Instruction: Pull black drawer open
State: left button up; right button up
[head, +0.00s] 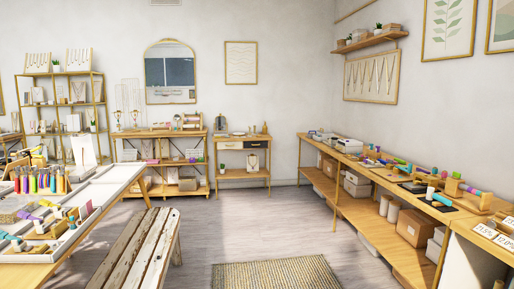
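A black drawer (257,145) sits in the right half of a small wooden console table (229,174) against the back wall. It appears shut and is small and far off in the head view. A pale drawer front (230,146) is beside it on the left. Neither of my grippers is in view.
A grey wood floor (238,225) lies open before the console, with a woven rug (278,274) nearer. A slatted bench (137,250) and a white-topped display table (107,187) stand left. A long wooden counter (334,153) with boxes and tools runs along the right.

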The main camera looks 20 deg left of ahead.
aim_at(248, 143)
jog(key=i+j+u, duration=0.1)
jog(key=i+u, duration=0.3)
jog(key=i, duration=0.4)
jog(key=i+j+u, duration=0.2)
jog(key=i+u, duration=0.15)
jog(key=i, duration=0.95)
jog(key=i+l+u, duration=0.1)
jog(key=i+u, duration=0.25)
jog(key=i, duration=3.5)
jog(key=i+z, duration=0.1)
jog(key=i, duration=0.4)
jog(key=i+j+z, duration=0.1)
jog(key=i, duration=0.4)
jog(key=i+j+z, duration=0.1)
jog(key=i, duration=0.35)
